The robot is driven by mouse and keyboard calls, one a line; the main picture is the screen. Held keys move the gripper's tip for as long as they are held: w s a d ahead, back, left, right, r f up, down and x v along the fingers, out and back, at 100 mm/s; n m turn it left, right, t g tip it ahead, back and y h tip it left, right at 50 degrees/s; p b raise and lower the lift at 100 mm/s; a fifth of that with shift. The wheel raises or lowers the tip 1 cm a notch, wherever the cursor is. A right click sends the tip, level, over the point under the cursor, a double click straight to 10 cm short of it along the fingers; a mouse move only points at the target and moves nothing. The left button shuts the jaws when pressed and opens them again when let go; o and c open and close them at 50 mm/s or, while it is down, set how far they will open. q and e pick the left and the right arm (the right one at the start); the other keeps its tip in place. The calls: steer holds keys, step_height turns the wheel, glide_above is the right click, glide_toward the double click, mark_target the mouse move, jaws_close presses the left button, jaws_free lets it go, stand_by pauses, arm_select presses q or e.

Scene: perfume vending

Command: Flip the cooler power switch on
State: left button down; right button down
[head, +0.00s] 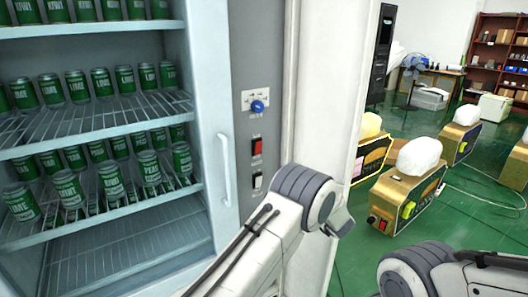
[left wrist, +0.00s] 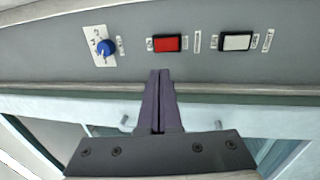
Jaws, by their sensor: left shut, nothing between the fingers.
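The cooler's grey control panel (head: 246,75) carries a blue knob (head: 258,107), a red rocker switch (head: 257,147) and a white rocker switch (head: 258,181) in a column. In the left wrist view, the blue knob (left wrist: 105,47), red switch (left wrist: 167,43) and white switch (left wrist: 235,42) form a row. The tips appear apart from the switches. In the head view, this gripper is hidden. My right gripper is out of view.
The glass-fronted cooler (head: 205,60) holds several green cans on wire shelves, with a white door handle (head: 225,170) beside the panel. A white wall edge (head: 325,110) stands to the right. Gold machines (head: 400,200) stand on the green floor farther right.

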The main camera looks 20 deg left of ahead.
mark_target(259, 145)
arm_select(q)
steer(key=p+x, duration=0.4)
steer(key=x, duration=1)
steer(key=shift+p, duration=0.3)
